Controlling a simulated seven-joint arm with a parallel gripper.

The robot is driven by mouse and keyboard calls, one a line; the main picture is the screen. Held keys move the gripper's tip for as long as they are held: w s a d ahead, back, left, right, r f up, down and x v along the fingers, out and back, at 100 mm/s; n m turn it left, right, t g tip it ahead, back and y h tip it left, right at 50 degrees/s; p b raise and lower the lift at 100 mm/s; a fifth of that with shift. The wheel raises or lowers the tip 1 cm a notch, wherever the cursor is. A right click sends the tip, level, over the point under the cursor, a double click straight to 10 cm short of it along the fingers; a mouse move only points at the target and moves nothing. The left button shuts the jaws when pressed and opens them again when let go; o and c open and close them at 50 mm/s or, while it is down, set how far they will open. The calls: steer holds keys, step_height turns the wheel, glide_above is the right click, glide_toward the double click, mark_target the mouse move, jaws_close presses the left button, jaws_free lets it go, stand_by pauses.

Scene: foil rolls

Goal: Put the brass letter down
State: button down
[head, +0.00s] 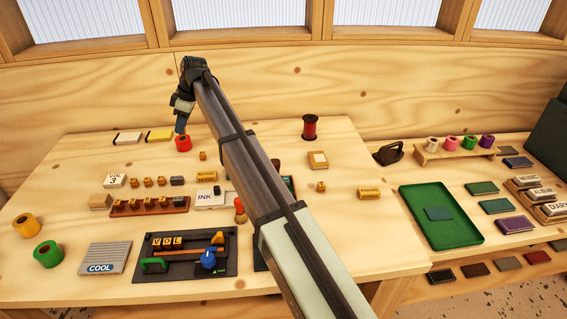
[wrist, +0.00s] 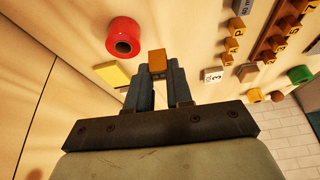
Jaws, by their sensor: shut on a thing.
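My gripper (head: 180,130) is at the back left of the table in the head view, just above and behind the red foil roll (head: 183,143). In the wrist view my gripper (wrist: 158,76) is shut on a small brass letter (wrist: 157,57), which sticks out past the fingertips. The letter's face cannot be read, and I cannot make the letter out in the head view. In the wrist view the red roll (wrist: 124,38) lies left of the letter, apart from it. I cannot tell the letter's height over the table.
A yellow-topped pad (head: 160,135) lies left of the red roll. Several brass letters stand near a white "3" block (head: 115,181). A single brass block (head: 203,156) sits right of the roll. A wooden rack (head: 150,205) and a dark composing tray (head: 185,255) lie nearer.

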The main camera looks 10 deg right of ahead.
steer(key=d+r+m+t, duration=0.15)
steer(key=d+m, duration=0.25)
steer(key=d, duration=3)
steer(key=s+d+f, duration=0.1)
steer(key=s+f, duration=0.1)
steer(key=s, duration=0.6)
steer(key=shift+w+d+f, duration=0.1)
steer(key=shift+f, duration=2.3)
steer(key=shift+w+d+f, duration=0.1)
steer(key=shift+f, duration=2.25)
steer(key=shift+f, duration=0.1)
steer(key=c, duration=1)
jaws_free()
